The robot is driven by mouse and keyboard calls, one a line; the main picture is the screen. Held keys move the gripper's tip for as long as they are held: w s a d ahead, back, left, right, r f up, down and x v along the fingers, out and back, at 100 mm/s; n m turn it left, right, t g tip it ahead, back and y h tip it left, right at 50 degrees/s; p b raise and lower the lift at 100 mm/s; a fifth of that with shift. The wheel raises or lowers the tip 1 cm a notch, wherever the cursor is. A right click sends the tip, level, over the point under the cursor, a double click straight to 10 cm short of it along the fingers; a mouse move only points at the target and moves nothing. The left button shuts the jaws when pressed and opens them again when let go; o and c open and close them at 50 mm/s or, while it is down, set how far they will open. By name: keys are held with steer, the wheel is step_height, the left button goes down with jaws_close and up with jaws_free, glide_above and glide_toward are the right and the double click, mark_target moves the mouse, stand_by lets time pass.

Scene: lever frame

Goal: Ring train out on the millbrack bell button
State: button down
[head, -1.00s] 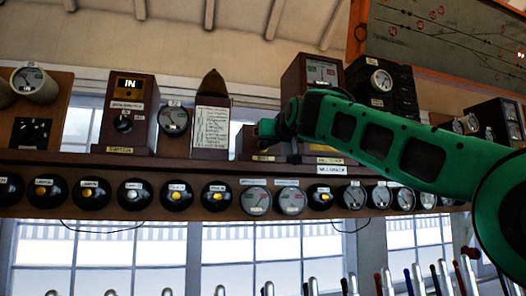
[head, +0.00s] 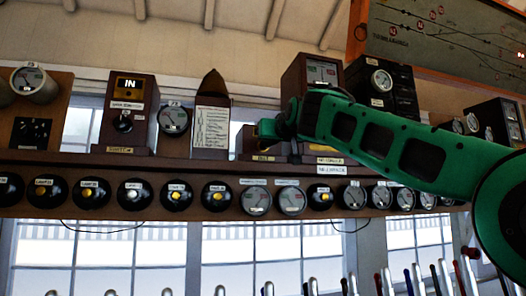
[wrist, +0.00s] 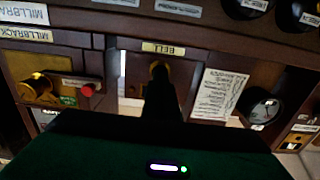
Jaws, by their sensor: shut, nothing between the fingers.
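The bell box is a small brown wooden box (head: 246,143) on the shelf, partly hidden behind my arm, with a yellow label at its foot. In the wrist view, which is upside down, its yellow label reads BELL (wrist: 163,48). A brass button (wrist: 159,66) shows on the box front, partly covered by my dark fingers. My gripper (wrist: 159,76) is shut and empty, its tips in line with the button. I cannot tell whether they touch it. In the head view my gripper's fingertips are hard to make out against the box.
A taller instrument (head: 312,75) stands right of the bell box, above white MILLBRACK labels (wrist: 25,14). In the wrist view it has a brass knob (wrist: 37,88) and a red button (wrist: 88,90). A paper notice (head: 211,127) stands left. Dials and round plungers line the shelf front.

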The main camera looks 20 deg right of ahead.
steer(key=shift+w, duration=0.1)
stand_by(1.2)
steer(key=shift+w, duration=0.25)
steer(key=shift+s, duration=0.2)
stand_by(0.9)
steer(key=shift+w, duration=0.15)
stand_by(2.8)
stand_by(1.1)
steer(key=shift+s, duration=2.65)
